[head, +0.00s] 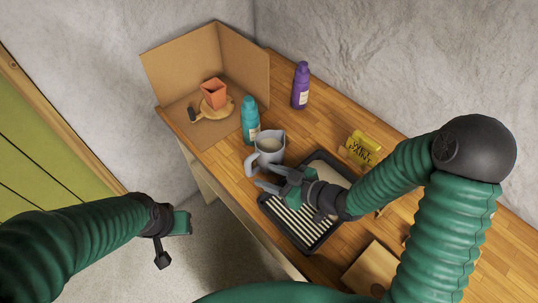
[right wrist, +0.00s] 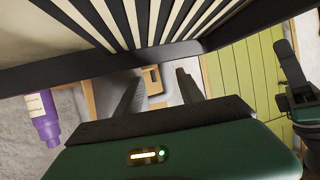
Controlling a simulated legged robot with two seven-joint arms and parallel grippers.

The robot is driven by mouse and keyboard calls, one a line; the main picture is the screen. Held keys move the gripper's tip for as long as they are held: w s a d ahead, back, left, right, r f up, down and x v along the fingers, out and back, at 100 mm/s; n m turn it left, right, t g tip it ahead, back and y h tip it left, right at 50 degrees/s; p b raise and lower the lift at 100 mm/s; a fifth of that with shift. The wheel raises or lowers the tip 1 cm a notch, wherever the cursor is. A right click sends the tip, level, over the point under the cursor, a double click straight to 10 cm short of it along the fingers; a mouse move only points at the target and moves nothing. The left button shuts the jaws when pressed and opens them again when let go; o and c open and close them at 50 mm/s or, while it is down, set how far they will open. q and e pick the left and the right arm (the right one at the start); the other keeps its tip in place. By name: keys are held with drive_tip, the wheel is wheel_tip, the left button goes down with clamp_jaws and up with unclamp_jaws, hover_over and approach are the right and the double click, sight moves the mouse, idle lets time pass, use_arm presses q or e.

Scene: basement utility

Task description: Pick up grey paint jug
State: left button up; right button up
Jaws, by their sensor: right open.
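The grey paint jug (head: 270,146) stands upright on the wooden workbench, its handle to the left and pale paint inside. My right gripper (head: 266,179) is open and empty just in front of the jug, low over the far left end of the paint tray. Its fingers point toward the lower part of the jug and hide some of it. In the right wrist view the two open fingers (right wrist: 158,92) show, and I cannot clearly make out the jug. My left gripper (head: 172,238) hangs off the bench at the left; its jaw opening is unclear.
The black paint tray (head: 312,246) lies under my right gripper. A teal bottle (head: 250,122) stands close behind the jug, a purple bottle (head: 300,86) farther back. A yellow wet-paint sign (head: 363,148) is at right.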

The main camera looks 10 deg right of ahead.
sight(251, 172)
drive_tip(key=x, duration=0.5)
drive_tip(key=shift+s+a, duration=0.1)
drive_tip(key=shift+a, duration=0.5)
drive_tip(key=shift+s+d+r, duration=0.1)
drive_tip(key=shift+s+d, duration=0.05)
drive_tip(key=shift+d, duration=0.3)
clamp_jaws()
drive_tip(key=shift+a, duration=0.15)
